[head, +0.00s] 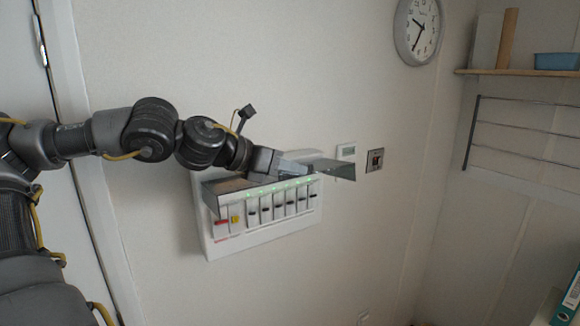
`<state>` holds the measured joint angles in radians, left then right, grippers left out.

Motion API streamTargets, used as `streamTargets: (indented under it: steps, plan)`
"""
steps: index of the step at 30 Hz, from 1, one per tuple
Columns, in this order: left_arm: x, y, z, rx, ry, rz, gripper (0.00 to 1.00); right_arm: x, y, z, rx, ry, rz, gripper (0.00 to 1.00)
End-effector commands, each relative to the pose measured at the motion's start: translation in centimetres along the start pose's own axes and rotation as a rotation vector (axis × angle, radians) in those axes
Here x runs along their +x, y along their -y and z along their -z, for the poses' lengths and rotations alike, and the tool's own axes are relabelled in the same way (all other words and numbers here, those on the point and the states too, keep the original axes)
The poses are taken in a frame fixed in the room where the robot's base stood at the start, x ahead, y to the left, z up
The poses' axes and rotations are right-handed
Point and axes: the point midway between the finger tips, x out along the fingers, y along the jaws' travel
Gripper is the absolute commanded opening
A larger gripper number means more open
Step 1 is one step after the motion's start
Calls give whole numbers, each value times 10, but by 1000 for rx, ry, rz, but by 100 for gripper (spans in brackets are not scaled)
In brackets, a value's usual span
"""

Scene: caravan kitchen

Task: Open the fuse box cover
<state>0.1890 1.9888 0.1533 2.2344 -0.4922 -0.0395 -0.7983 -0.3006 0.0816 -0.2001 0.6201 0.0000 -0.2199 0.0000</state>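The white fuse box (262,238) is fixed to the wall in the middle of the head view. A row of switches with red and yellow ones at the left shows on its front. Its tinted cover (341,170) stands raised and juts out from the top of the box, above the switches. My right gripper is not in view.
A clock (417,30) hangs above. A shelf (520,73) and a rail rack (525,130) are at the right. The wall below the box is clear.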

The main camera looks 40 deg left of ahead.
Motion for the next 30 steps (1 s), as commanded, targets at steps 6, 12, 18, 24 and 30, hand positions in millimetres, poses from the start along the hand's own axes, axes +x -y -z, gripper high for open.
streamTargets:
  steps: [6, 12, 18, 24, 30]
  plan:
    - [0, 0, 0, 0, 0, 0, 1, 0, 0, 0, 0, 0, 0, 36]
    - [0, 0, 0, 0, -1, 0, 0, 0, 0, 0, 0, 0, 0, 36]
    - [0, 0, 0, 0, -1, 0, 0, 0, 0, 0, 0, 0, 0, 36]
    - [0, 0, 0, 0, -1, 0, 0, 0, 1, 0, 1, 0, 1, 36]
    - [0, 0, 0, 0, -1, 0, 0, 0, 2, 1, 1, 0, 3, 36]
